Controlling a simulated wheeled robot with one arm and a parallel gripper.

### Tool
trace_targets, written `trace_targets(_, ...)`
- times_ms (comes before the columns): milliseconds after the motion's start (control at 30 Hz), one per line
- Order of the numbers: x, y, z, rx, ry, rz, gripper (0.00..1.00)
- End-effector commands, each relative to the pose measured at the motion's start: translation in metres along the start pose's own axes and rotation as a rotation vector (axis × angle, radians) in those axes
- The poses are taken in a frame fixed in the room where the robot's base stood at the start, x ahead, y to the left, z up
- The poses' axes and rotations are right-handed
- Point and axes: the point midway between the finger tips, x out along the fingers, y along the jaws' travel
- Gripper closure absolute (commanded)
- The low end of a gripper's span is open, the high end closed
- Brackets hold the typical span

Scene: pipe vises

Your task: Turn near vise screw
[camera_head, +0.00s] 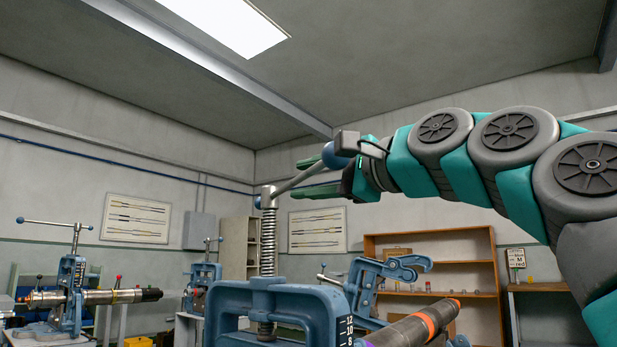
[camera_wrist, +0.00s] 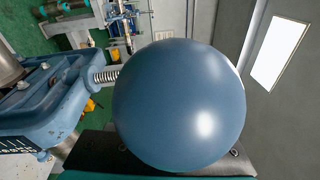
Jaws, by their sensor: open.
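The near vise (camera_head: 280,300) is a blue frame at the bottom middle of the head view, with its frame also at the left of the wrist view (camera_wrist: 50,110). Its threaded screw (camera_head: 268,240) stands upright and also shows in the wrist view (camera_wrist: 106,77). A grey handle bar (camera_head: 296,181) crosses the screw's top and slants up to the right. Its blue ball end (camera_head: 335,156) is at my gripper and fills the middle of the wrist view (camera_wrist: 178,105). My gripper (camera_head: 316,177) is open, its green fingers reaching left on either side of the bar. Contact cannot be told.
A pipe (camera_head: 410,328) with orange and purple bands lies at the near vise, beside a blue hook-shaped arm (camera_head: 385,270). Other vises stand at left (camera_head: 70,290) and behind (camera_head: 203,280). A wooden shelf (camera_head: 432,245) stands at the back. Space above the screw is free.

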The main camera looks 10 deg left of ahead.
Motion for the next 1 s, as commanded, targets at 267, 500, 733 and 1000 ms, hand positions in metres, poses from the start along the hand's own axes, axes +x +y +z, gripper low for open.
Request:
trace_targets(267,0.0015,0.0002,0.0,0.0,0.0,0.0,0.56)
trace_targets(500,0.0013,0.0001,0.0,0.0,0.0,0.0,0.83)
trace_targets(733,0.0014,0.0004,-0.0001,0.0,0.0,0.001,1.0)
trace_targets(1000,0.0015,0.0007,-0.0002,0.0,0.0,0.001,1.0)
